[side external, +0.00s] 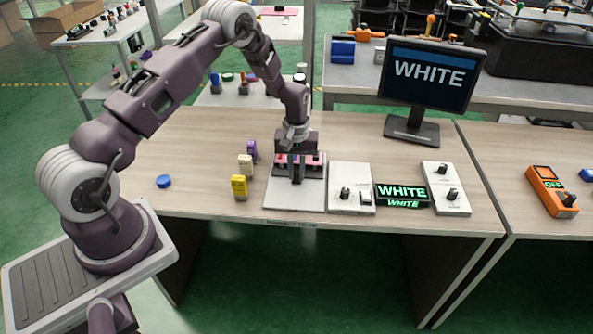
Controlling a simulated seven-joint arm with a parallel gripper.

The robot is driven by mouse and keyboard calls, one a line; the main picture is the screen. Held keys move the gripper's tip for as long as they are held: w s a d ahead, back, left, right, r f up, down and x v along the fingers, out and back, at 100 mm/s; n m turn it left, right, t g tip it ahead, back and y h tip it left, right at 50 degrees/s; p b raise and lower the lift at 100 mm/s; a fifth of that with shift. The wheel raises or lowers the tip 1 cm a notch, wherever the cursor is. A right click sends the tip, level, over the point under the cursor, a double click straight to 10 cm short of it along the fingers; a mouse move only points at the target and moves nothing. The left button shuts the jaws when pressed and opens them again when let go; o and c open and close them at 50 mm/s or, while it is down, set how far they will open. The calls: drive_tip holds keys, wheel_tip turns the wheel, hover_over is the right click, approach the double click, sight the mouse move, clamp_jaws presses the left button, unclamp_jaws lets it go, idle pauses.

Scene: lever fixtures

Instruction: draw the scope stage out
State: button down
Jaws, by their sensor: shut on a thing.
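The fixture with the scope stage is a pale base plate (284,200) with a dark raised block and reddish parts at its back, on the wooden table. My gripper (296,178) points down over the middle of this fixture. Its jaws are shut on a dark part there, which I take to be the scope stage. The jaws and wrist hide much of that part, so how far out the stage stands cannot be told.
Yellow (239,187), cream (245,165) and purple (252,150) blocks stand left of the fixture. A blue disc (163,181) lies farther left. A knob-and-switch panel (351,190), a green "WHITE" sign (402,193) and another panel (446,190) sit right. A monitor (431,75) reads "WHITE".

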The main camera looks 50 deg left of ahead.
drive_tip(key=s+d, duration=0.8)
drive_tip(key=shift+s+d, duration=0.1)
drive_tip(key=c, duration=1.5)
unclamp_jaws()
drive_tip(key=shift+c, duration=0.2)
drive_tip(key=shift+o, duration=0.9)
wheel_tip(320, 180, up, 7)
drive_tip(key=shift+r, duration=0.2)
